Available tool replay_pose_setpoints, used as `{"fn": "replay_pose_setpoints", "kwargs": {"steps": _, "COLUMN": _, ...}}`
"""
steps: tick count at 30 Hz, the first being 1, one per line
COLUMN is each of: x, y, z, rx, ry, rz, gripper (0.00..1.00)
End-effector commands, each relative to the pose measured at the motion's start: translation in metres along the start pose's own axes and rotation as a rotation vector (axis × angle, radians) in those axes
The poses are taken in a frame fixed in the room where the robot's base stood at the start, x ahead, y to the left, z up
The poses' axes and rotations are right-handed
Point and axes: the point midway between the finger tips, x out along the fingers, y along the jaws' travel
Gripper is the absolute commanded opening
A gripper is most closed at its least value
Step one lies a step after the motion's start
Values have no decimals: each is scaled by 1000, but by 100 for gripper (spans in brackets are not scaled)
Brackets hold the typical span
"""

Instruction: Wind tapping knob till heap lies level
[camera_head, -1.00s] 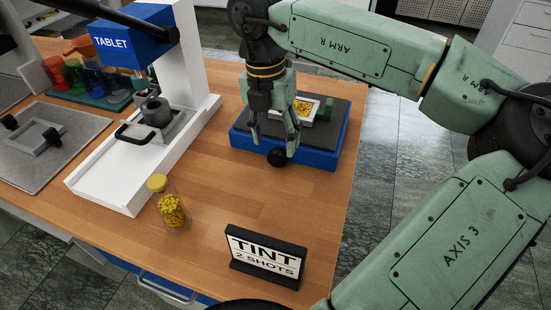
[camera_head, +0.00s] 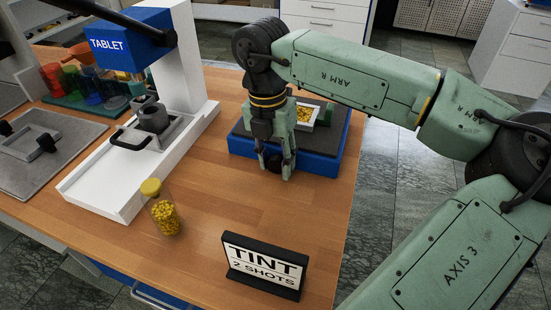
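The tapping knob (camera_head: 273,163) is a dark round knob on the front of a blue tapping base (camera_head: 318,164) with a dark grey top. My gripper (camera_head: 275,171) points down at the front of this base. Its two fingers stand on either side of the knob, drawn in close, and look shut on it. The fingers partly cover the knob. The heap of yellow grains (camera_head: 305,113) lies in a small white tray (camera_head: 311,127) on the base, behind my gripper. My gripper partly hides the tray, and I cannot tell how level the heap is.
A white press with a blue TABLET head (camera_head: 128,42) stands left. Coloured jars are at the back left. The wooden table (camera_head: 215,220) is clear between jar and base.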

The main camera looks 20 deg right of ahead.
Motion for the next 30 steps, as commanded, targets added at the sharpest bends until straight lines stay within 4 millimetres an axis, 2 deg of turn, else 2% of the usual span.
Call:
{"fn": "replay_pose_setpoints", "kwargs": {"steps": 2, "x": 0, "y": 0, "z": 0, "rx": 0, "ry": 0, "rz": 0, "gripper": 28}}
{"fn": "replay_pose_setpoints", "kwargs": {"steps": 12, "x": 0, "y": 0, "z": 0, "rx": 0, "ry": 0, "rz": -1, "gripper": 6}}
{"fn": "replay_pose_setpoints", "kwargs": {"steps": 17, "x": 4, "y": -2, "z": 0, "rx": 4, "ry": 5, "rz": 36, "gripper": 6}}
{"fn": "replay_pose_setpoints", "kwargs": {"steps": 22, "x": 10, "y": -4, "z": 1, "rx": 6, "ry": 18, "rz": 194, "gripper": 6}}
{"fn": "replay_pose_setpoints", "kwargs": {"steps": 30, "x": 5, "y": -6, "z": 1, "rx": 0, "ry": 32, "rz": 392, "gripper": 6}}
